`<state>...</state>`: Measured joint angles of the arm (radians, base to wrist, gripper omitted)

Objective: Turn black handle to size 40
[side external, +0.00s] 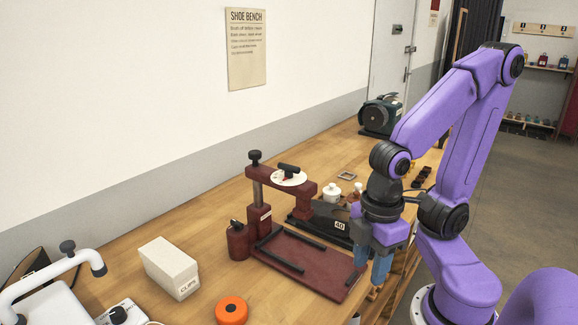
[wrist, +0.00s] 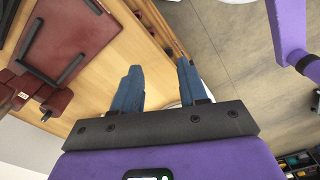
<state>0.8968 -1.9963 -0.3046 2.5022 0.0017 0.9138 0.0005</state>
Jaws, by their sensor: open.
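A dark red shoe device stands on the wooden bench, with a white dial (side external: 274,179) on top of its arm. A black handle (side external: 289,169) lies across the dial, with a small red mark beside it. The dial's numbers are too small to read. A "40" label (side external: 339,226) is on a black block behind the device's base plate (side external: 318,273). My gripper (side external: 381,272) points down, open and empty, at the bench's front edge, right of the device and well apart from the handle. In the wrist view my open gripper (wrist: 158,64) has the base plate (wrist: 68,35) at upper left.
A black knob (side external: 255,156) tops the device's post, with a dark red canister (side external: 238,241) beside it. A white jar (side external: 332,191) and green machine (side external: 380,115) stand behind.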

